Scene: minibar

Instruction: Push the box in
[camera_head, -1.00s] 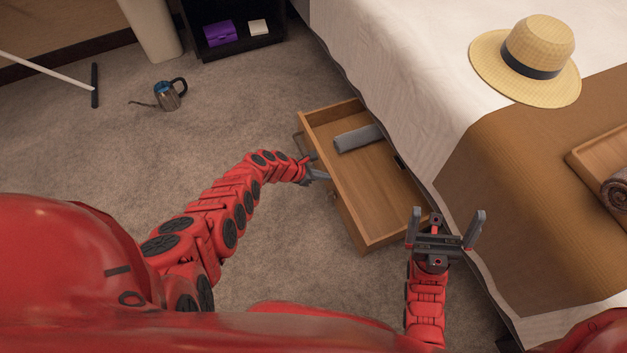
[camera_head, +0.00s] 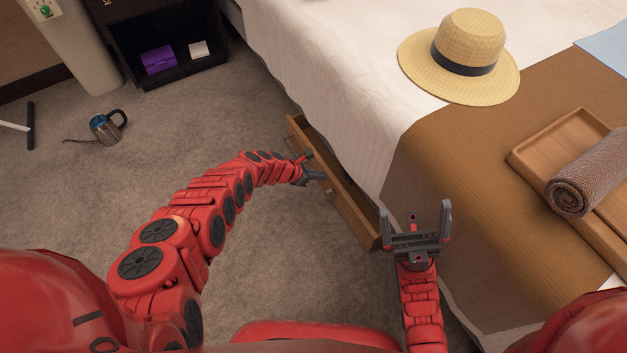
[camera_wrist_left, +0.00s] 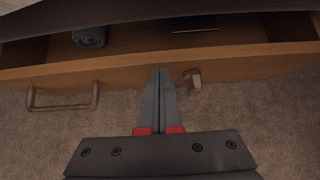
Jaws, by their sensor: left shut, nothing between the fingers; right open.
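The wooden drawer box (camera_head: 352,205) under the bed stands partly out, with a narrow strip of its inside showing. In the left wrist view its front panel (camera_wrist_left: 120,72) spans the picture, with a handle (camera_wrist_left: 64,104) at left and a second handle (camera_wrist_left: 193,80) near the fingers. My left gripper (camera_head: 318,168) is shut and empty at the outer face of the front panel; its fingertips (camera_wrist_left: 160,74) appear to touch the panel. My right gripper (camera_head: 416,215) is open and empty, near the drawer's near end, beside the bed.
A grey rolled item (camera_wrist_left: 90,37) and a dark flat item (camera_wrist_left: 194,24) lie inside the drawer. The bed carries a straw hat (camera_head: 462,55) and a wooden tray (camera_head: 545,140) with a rolled brown towel (camera_head: 588,180).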

